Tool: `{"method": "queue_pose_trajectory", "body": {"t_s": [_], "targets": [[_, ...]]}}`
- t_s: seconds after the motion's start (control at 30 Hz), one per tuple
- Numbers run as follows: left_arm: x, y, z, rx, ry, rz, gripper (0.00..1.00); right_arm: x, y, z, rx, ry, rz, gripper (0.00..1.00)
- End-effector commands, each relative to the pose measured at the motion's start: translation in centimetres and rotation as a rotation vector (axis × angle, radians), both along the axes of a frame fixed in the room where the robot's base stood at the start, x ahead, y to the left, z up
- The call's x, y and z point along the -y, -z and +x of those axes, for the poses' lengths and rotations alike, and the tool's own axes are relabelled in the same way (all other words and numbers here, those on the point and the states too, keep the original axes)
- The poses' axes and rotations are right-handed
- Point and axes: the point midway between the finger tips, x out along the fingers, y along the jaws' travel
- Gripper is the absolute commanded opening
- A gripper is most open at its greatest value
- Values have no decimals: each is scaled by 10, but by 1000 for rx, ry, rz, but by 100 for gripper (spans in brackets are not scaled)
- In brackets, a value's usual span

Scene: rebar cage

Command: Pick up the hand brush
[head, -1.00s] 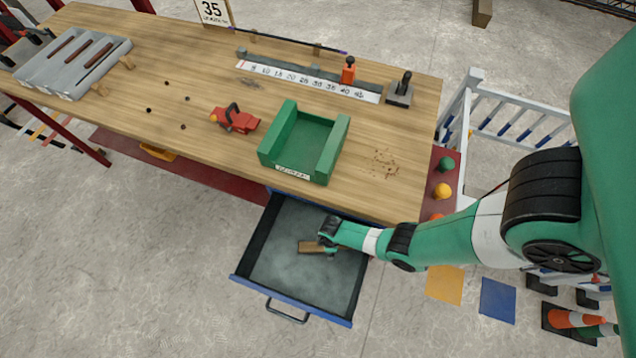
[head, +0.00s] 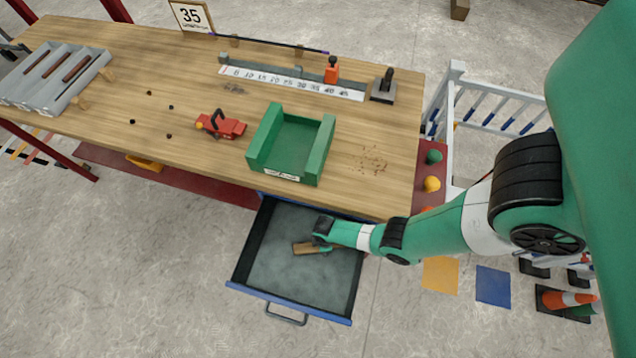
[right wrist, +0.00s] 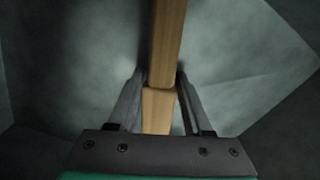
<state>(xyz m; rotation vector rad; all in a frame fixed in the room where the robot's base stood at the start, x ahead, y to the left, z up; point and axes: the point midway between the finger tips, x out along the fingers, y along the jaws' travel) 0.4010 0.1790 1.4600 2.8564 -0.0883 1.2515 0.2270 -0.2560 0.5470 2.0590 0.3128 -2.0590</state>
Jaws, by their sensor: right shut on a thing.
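The hand brush (head: 305,248) lies in the open drawer, its wooden part showing to the left of my right gripper (head: 325,241). In the right wrist view, the brush's wooden body (right wrist: 168,35) runs up the picture, and its handle is between the two fingers of the right gripper (right wrist: 161,88). The gripper is shut on the brush. The bristles are hidden. I cannot tell whether the brush is clear of the drawer floor. My left gripper is not in view.
The blue drawer (head: 290,311) is pulled out below the wooden workbench (head: 385,180); its walls surround the gripper. A green tray (head: 264,140), a red tool (head: 220,125) and a ruler rail (head: 290,82) are on the bench. Coloured knobs (head: 432,184) sit right of the bench.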

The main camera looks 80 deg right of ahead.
Motion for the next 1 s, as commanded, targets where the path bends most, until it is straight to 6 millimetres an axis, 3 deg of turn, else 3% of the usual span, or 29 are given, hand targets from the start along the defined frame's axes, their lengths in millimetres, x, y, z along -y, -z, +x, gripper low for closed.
{"method": "queue_pose_trajectory", "body": {"t_s": [0.23, 0.47, 0.5, 0.8, 1.0], "targets": [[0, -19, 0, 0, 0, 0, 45, 0, -18, 0, 1, 0, 0, 0], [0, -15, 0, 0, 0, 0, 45, -41, -12, 4, 0, -10, 0, 0], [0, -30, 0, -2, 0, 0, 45, -42, -28, 4, 1, -2, 0, 0], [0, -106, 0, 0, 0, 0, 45, -40, -105, 4, 1, 1, 0, 0], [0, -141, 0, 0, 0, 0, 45, -40, -141, 4, 1, 0, 0, 0]]}}
